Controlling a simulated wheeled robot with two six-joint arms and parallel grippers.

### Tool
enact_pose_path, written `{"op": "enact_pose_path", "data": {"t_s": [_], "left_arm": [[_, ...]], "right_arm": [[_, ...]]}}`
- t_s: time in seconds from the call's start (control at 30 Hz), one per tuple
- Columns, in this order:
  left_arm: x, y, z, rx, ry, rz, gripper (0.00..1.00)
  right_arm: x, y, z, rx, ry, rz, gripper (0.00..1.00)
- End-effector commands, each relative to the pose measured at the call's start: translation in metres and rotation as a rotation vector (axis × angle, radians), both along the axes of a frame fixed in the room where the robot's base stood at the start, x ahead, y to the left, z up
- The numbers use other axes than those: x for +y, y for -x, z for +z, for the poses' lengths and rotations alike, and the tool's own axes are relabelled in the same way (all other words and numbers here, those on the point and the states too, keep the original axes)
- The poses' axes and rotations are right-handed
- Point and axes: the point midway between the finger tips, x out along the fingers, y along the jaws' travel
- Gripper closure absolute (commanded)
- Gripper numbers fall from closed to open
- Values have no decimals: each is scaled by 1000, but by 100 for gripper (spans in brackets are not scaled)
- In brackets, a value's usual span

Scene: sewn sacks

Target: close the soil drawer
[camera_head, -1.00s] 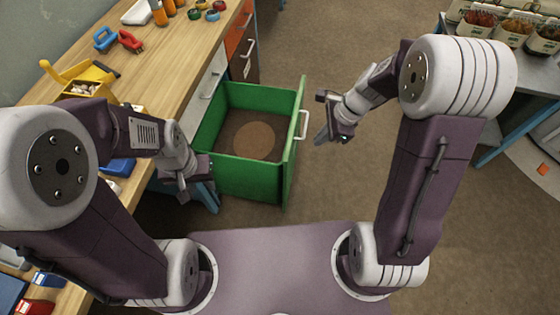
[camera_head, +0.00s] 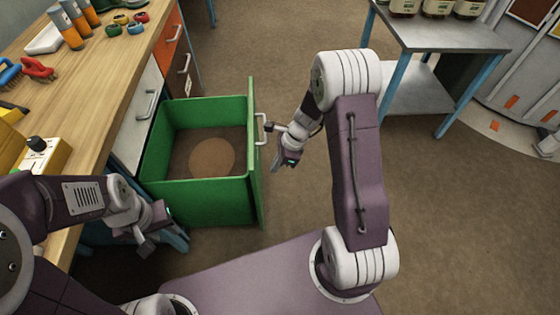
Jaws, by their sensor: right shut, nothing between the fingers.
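The soil drawer (camera_head: 205,203) is a green box, pulled out from the bench on the left. Brown soil with a lighter round patch (camera_head: 212,158) lies inside. Its front panel (camera_head: 256,165) faces right and carries a pale handle (camera_head: 262,130). My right gripper (camera_head: 278,165) is shut and empty, just right of the front panel and close to the handle; I cannot tell whether it touches. My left gripper (camera_head: 163,222) is by the drawer's near left corner, beside the bench; its fingers are too unclear to judge.
The wooden bench (camera_head: 95,90) runs along the left with tools and bottles on it. A white drawer (camera_head: 138,118) and an orange drawer (camera_head: 168,42) sit in its front. A grey table (camera_head: 445,38) with jars stands at upper right.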

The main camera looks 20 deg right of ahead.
Motion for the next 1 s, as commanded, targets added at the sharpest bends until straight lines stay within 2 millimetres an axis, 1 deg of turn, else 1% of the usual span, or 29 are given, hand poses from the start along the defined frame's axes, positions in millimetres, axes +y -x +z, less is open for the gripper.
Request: {"op": "enact_pose_path", "data": {"t_s": [0.03,0.07,0.1,0.2,0.3,0.43,0.8,0.93,1.0], "left_arm": [[0,0,-10,0,0,0,64],[0,0,-12,0,0,0,64],[0,0,-9,0,0,0,64],[0,0,-9,0,0,0,64],[0,0,-10,0,0,0,64],[0,0,-10,0,0,0,64],[0,0,-8,0,0,0,64],[0,0,-2,0,0,0,64],[0,0,5,0,0,0,64]], "right_arm": [[5,-1,-15,2,-1,3,100],[7,-1,-21,2,-1,2,100],[14,-4,-17,-2,1,6,100],[29,-8,-15,-2,1,6,100],[39,-11,-14,-1,0,4,100],[44,-13,-14,-1,0,2,100],[46,-13,-13,-1,0,2,100],[56,-16,-11,0,0,3,100],[68,-19,-10,1,1,4,100]]}}
